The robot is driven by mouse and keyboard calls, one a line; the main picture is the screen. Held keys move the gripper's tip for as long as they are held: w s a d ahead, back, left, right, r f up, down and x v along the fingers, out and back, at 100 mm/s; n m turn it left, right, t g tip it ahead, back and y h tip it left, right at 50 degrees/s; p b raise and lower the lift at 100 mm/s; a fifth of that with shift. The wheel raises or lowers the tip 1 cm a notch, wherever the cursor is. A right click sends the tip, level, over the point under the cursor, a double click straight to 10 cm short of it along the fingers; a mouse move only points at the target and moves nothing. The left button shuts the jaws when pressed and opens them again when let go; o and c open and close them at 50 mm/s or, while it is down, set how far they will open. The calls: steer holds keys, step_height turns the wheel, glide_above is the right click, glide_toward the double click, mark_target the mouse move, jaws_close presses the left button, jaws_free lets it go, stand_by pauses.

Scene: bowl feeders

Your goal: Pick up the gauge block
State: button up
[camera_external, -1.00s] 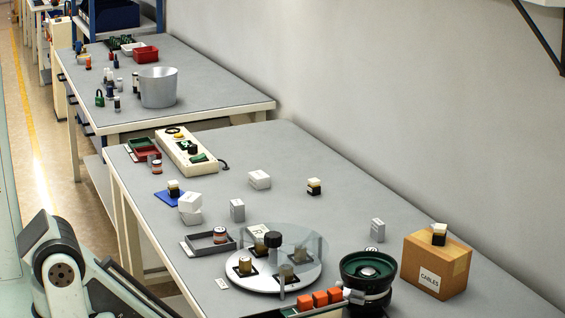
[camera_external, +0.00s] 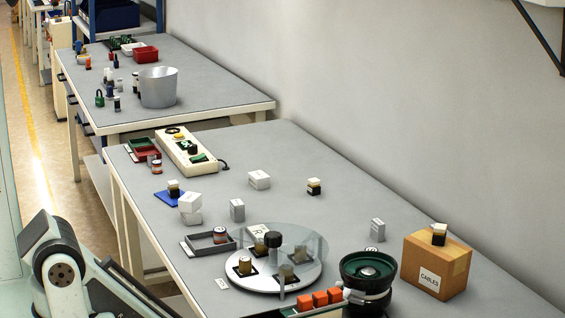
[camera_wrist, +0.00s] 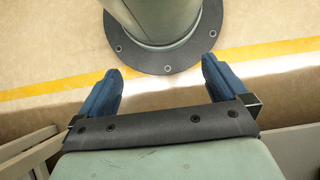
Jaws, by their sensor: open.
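No block can be singled out with certainty as the gauge block. A small grey upright block with markings (camera_external: 237,210) stands on the near bench in the external view, left of the middle. A similar grey block (camera_external: 377,230) stands farther right, behind the black-and-green bowl. White boxes (camera_external: 259,180) also stand on this bench, one pair stacked (camera_external: 190,207). My gripper (camera_wrist: 162,67) shows in the wrist view with its two blue fingers wide apart and nothing between them. It points at the floor and a round base, away from the bench. The external view does not show the gripper.
A round turntable with a clear cover (camera_external: 300,278), a black-and-green bowl (camera_external: 368,268), orange blocks (camera_external: 320,299) and a cardboard box (camera_external: 437,264) crowd the near end. The bench's back middle is mostly clear.

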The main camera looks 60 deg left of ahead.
steer(key=shift+c, duration=0.2)
steer(key=c, duration=0.9)
